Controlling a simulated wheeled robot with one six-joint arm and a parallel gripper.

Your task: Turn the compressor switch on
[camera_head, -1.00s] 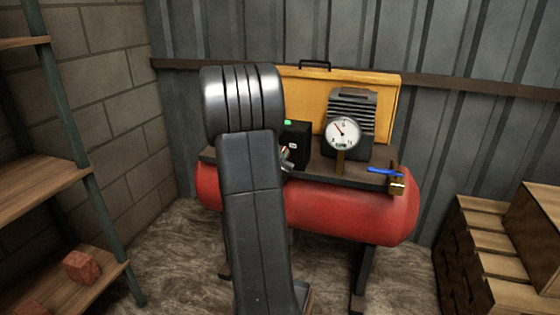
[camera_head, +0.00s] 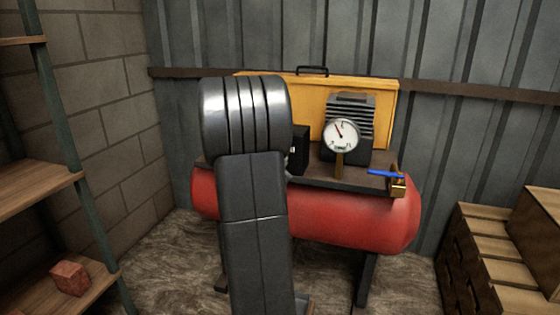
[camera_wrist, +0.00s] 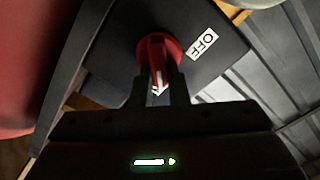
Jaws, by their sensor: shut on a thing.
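The compressor switch is a red knob (camera_wrist: 158,47) on a dark box (camera_wrist: 110,55) in the wrist view. A white label reading OFF (camera_wrist: 203,43) sits to the right of the knob. My gripper (camera_wrist: 160,84) is shut on the knob's red lever, one finger on each side. The fingers hide part of the lever. In the head view, the black switch box (camera_head: 301,150) shows only partly beside my arm. The knob and my gripper are hidden there. The compressor has a red tank (camera_head: 350,220).
A pressure gauge (camera_head: 341,135) and a blue-handled valve (camera_head: 385,174) stand right of the box. A yellow case (camera_head: 300,98) is behind. A wooden shelf (camera_head: 40,190) is at left, wooden crates (camera_head: 490,250) at right. Bare floor lies in front of the tank.

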